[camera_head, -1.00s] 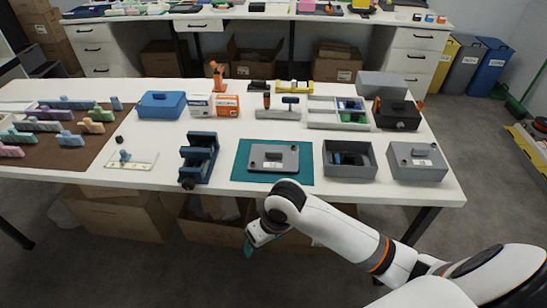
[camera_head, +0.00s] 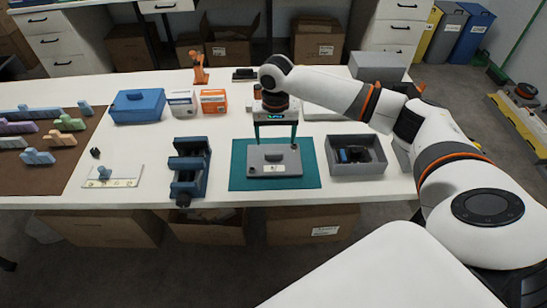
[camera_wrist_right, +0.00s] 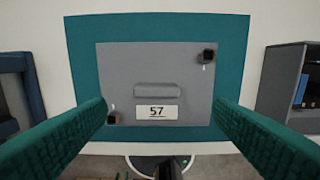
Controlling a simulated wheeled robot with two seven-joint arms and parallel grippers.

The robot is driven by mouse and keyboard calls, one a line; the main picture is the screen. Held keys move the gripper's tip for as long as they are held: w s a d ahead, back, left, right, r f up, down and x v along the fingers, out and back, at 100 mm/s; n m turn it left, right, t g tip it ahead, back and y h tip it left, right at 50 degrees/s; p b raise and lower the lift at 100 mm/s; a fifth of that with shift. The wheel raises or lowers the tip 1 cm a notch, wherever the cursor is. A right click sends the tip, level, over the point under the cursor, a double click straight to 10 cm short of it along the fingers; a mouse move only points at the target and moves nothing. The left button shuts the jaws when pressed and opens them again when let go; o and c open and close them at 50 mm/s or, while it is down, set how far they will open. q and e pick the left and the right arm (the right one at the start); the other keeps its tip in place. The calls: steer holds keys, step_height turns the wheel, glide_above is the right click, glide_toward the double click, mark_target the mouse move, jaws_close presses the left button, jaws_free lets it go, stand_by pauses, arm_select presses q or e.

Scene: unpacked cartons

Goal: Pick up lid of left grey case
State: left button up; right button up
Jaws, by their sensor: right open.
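The grey lid (camera_head: 268,168) lies flat on a teal mat (camera_head: 305,180). It has a raised handle bar and a label reading 57, and it also shows in the right wrist view (camera_wrist_right: 150,67). The open grey case (camera_head: 343,169) stands right of the mat with dark and blue items inside. My right gripper (camera_head: 276,140) is open and points down above the lid, touching nothing that I can see. In the right wrist view its green fingers (camera_wrist_right: 160,107) spread wide to either side of the lid's handle and label. My left gripper is out of view.
A dark blue vise-like fixture (camera_head: 188,165) stands left of the mat. A blue case (camera_head: 137,108) and small white (camera_head: 182,103) and orange (camera_head: 213,101) boxes stand behind. My right arm covers the table's right part. White tabletop is bare between fixture and mat.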

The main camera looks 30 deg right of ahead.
mark_target(274, 153)
steer(key=shift+w+f, duration=0.3)
steer(key=shift+f, duration=0.6)
steer(key=f, duration=0.4)
steer(key=shift+s+a+f, duration=0.1)
steer(key=shift+s+a, duration=0.05)
steer(key=shift+s, duration=0.1)
steer(key=shift+w+f, duration=0.1)
steer(key=shift+f, duration=0.35)
steer(key=shift+r, duration=0.1)
steer(key=shift+c, duration=0.2)
steer(key=c, duration=1.1)
step_height(274, 153, up, 10)
steer(key=shift+r, duration=0.1)
